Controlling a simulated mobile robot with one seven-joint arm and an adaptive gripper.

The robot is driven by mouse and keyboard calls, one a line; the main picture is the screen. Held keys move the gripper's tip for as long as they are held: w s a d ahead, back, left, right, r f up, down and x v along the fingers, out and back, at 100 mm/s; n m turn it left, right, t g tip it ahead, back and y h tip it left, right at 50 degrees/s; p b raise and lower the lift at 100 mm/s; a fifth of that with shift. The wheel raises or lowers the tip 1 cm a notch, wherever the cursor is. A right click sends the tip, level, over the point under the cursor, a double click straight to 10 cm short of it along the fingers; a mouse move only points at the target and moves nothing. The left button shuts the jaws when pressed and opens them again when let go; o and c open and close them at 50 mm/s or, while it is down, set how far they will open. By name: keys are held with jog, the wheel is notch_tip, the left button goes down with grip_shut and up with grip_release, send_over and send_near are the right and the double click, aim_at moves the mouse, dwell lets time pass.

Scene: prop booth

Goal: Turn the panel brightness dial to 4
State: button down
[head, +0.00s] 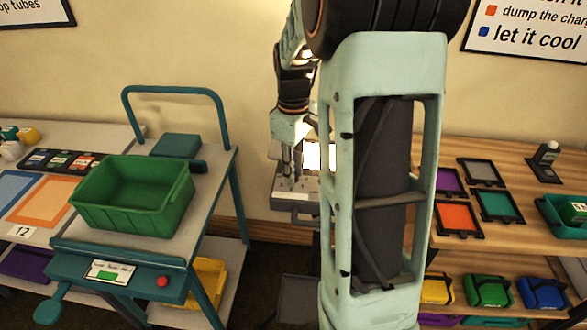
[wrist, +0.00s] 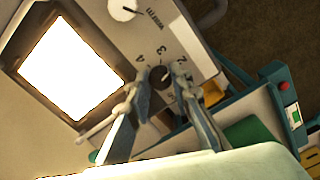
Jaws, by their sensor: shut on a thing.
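The brightness dial is a small dark knob (wrist: 159,77) on a light grey control face in the wrist view. The bright white panel (wrist: 68,66) lies left of the dial. In the head view, my gripper (head: 291,172) reaches down over the grey device (head: 300,206), where the dial is too small to make out.
A white knob (wrist: 122,8) marked "warm" sits further up the same control face. A teal trolley (head: 222,165) with a green bin (head: 133,220) stands to the left. A wooden bench (head: 470,151) with several coloured trays stands to the right.

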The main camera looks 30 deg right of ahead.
jog(key=shift+n, duration=0.7)
jog(key=c, duration=1.7)
grip_release()
jog(key=shift+c, duration=0.2)
jog(key=shift+r, duration=4)
